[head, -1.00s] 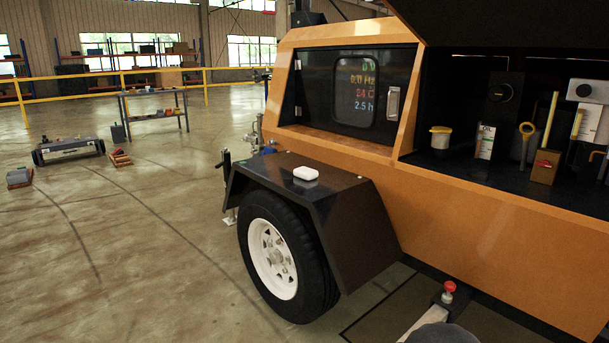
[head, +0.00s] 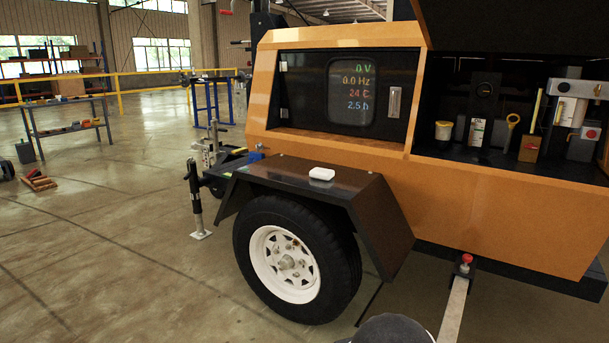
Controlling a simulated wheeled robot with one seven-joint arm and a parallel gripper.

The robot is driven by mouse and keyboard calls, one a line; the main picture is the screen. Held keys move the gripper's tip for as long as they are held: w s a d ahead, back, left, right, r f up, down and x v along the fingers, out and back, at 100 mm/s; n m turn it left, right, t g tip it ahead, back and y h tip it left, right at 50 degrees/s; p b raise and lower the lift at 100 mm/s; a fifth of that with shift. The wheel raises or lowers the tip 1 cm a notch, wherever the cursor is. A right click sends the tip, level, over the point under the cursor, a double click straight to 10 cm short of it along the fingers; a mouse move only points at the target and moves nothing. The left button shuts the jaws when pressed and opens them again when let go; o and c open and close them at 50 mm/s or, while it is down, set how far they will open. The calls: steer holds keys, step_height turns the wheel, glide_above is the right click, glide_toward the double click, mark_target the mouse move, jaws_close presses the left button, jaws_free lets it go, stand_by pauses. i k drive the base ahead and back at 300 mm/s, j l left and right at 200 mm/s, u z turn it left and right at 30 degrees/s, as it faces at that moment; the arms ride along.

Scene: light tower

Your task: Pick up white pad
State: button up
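The white pad (head: 321,173) is a small rounded white block. It lies flat on top of the black wheel fender (head: 290,176) of the orange light tower trailer (head: 480,205), in the middle of the head view. Nothing touches or covers it. My gripper is not in view. A dark rounded shape at the bottom edge of the head view is too cut off to name.
The fender juts out over a tyre with a white rim (head: 284,264). A jack stand (head: 196,203) stands left of it. A red-knobbed post (head: 465,262) is at lower right. An open compartment (head: 500,110) holds several items.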

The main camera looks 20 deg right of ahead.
mark_target(325, 174)
steer(key=i+j+z, duration=0.3)
steer(key=i+j, duration=0.5)
